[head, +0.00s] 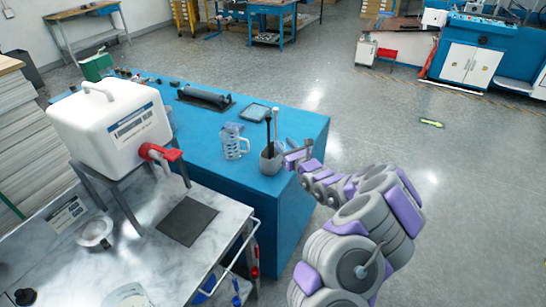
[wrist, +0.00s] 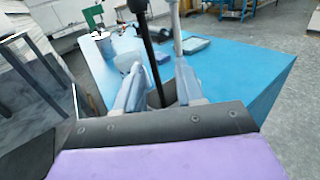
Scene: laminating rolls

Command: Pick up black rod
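The black rod (head: 268,134) stands upright in a grey cup (head: 269,162) near the front right of the blue table. In the wrist view the black rod (wrist: 147,38) runs down between the two fingers of my gripper (wrist: 158,75). My gripper is open, with a finger on each side of the rod and gaps visible. In the head view my gripper (head: 293,151) is just right of the cup. The rod's lower end is hidden in the cup.
A light grey rod (head: 276,124) stands in the same cup, close to the right finger. A clear mug (head: 233,144) is left of the cup. A dark roller (head: 205,96) and a tray (head: 254,112) lie farther back on the blue table (head: 305,123). A white canister (head: 112,125) stands left.

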